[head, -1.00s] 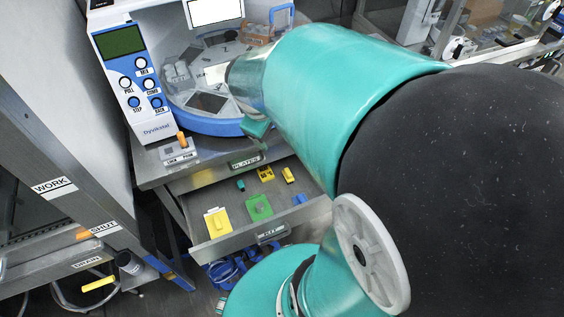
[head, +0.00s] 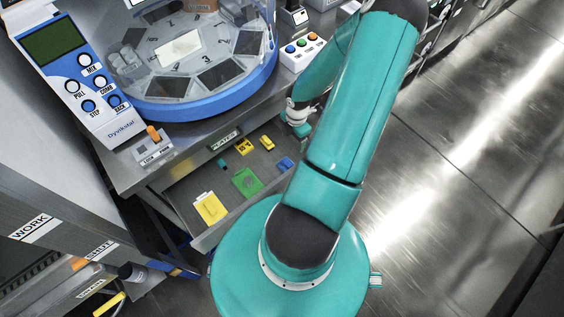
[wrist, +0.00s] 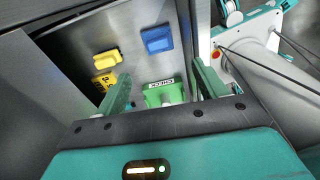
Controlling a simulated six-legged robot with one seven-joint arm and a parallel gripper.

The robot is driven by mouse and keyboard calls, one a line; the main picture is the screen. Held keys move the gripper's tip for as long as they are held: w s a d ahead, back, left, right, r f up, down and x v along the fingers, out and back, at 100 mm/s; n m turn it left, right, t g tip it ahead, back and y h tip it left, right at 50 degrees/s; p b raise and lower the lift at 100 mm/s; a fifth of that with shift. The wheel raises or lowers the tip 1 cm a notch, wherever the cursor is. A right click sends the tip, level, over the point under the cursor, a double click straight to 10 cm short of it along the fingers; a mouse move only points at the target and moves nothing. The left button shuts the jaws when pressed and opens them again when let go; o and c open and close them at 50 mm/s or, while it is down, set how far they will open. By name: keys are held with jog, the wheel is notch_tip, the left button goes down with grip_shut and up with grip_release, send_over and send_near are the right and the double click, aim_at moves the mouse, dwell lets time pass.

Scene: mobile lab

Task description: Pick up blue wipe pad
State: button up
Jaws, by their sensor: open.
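The blue wipe pad (head: 285,163) lies in the open drawer, near its right side, close beside my arm in the head view. In the wrist view the blue pad (wrist: 157,40) shows whole, beyond my fingertips and near the drawer's side wall. My gripper (wrist: 160,82) is open and empty, with its two teal fingers apart, above the drawer. The pad is not between the fingers. In the head view the end of my arm is over the drawer's right side, and my fingers are hard to make out.
The drawer (head: 180,200) also holds a green piece (head: 247,182), a yellow pad (head: 209,207), small yellow pieces (head: 243,146) and a small teal piece (head: 222,163). A blue-and-white machine (head: 200,104) stands above it. A metal cabinet is at left; open floor is at right.

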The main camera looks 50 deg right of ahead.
notch_tip(320, 180, down, 2)
jog(key=w, duration=0.1)
send_over(287, 162)
jog(key=f, duration=0.8)
jog(key=shift+s+d, duration=0.15)
jog(key=shift+d, duration=0.2)
jog(key=shift+s+a+f, duration=0.1)
jog(key=shift+f, duration=0.45)
jog(key=f, duration=0.4)
jog(key=shift+w+a+f, duration=0.2)
jog(key=shift+a, duration=0.05)
jog(key=c, duration=0.7)
